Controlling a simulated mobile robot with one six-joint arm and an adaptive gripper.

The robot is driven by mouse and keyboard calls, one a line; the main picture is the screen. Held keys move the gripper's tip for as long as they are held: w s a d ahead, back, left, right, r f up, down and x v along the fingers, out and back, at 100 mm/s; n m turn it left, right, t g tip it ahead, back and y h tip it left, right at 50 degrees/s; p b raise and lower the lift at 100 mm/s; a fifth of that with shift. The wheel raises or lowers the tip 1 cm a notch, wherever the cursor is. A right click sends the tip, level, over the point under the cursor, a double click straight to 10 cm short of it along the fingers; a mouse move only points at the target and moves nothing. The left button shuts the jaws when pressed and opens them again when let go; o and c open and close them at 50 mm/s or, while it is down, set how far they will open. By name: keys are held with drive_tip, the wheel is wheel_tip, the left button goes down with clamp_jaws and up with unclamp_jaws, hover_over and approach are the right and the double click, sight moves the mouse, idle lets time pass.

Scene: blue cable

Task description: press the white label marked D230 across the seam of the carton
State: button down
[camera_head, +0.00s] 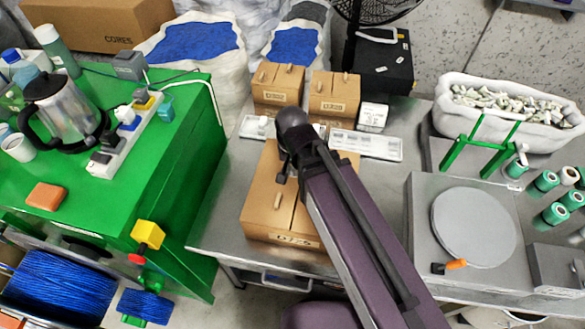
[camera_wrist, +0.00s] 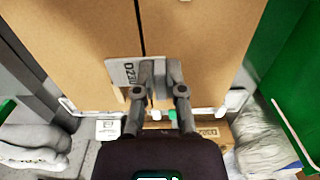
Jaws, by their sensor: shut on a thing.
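The large brown carton (camera_head: 262,210) lies on the steel table, partly covered by my arm in the head view. In the wrist view the carton (camera_wrist: 200,35) fills the upper middle, with its dark seam (camera_wrist: 140,28) running down to the label. The white label (camera_wrist: 122,72), its dark print partly readable as D23, is between my gripper's fingers (camera_wrist: 160,72). My gripper is shut on it, over the carton, with the label overlapping the seam line. Whether the label touches the carton, I cannot tell. The fingers hide the label's right part, and my arm hides the fingers in the head view.
Small cartons (camera_head: 334,94) and a white tray (camera_head: 366,145) stand behind the large carton. A round-plated scale (camera_head: 474,227) is on the right. The green bench (camera_head: 165,150) on the left holds a kettle (camera_head: 62,105) and a power strip (camera_head: 125,140).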

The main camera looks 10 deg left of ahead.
drive_tip(key=shift+f+b, duration=1.65)
drive_tip(key=shift+f, duration=0.25)
drive_tip(key=shift+f+b, duration=0.85)
idle(1.6)
drive_tip(key=c, duration=1)
unclamp_jaws()
drive_tip(key=shift+c, duration=0.2)
drive_tip(key=o, duration=0.6)
drive_tip(key=shift+c, duration=0.2)
drive_tip(key=shift+r+p, duration=3.5)
drive_tip(key=shift+p, duration=0.05)
